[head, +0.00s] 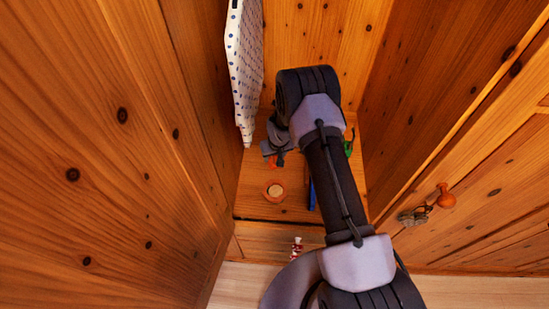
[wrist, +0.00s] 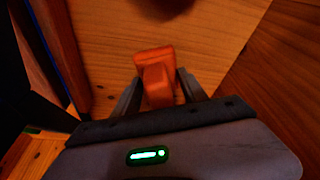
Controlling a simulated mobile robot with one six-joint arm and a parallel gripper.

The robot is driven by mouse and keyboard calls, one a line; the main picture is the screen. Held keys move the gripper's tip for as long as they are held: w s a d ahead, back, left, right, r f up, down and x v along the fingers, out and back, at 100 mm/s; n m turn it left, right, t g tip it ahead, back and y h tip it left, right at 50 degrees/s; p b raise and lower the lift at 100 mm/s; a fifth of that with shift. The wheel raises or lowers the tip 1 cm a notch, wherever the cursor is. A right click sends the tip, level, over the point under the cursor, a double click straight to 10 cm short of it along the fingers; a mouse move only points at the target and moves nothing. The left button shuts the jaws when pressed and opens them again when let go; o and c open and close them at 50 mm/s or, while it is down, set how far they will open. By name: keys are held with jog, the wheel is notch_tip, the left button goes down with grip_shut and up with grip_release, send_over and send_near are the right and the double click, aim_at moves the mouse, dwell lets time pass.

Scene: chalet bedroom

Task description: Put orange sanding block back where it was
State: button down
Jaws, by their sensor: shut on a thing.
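The orange sanding block (wrist: 155,66) is between the two fingers of my gripper (wrist: 158,90) in the wrist view, with its far end sticking out past the fingertips. In the head view my gripper (head: 271,158) is inside the wooden cabinet, low over its floor (head: 252,205). Only small orange patches of the block show there, and my arm and wrist hide much of the area. The wrist view is dark, and I cannot tell whether the block touches the wood beyond it.
A round, light-topped object (head: 275,192) stands on the cabinet floor near the front. A blue object (head: 311,195) and a green one (head: 349,146) are partly behind my arm. A dotted white board (head: 243,70) stands at the left wall. The right door has an orange knob (head: 445,198).

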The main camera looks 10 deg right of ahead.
jog(key=shift+w+f, duration=0.1)
jog(key=shift+f, duration=0.6)
jog(key=shift+r, duration=0.15)
jog(key=c, duration=0.6)
grip_release()
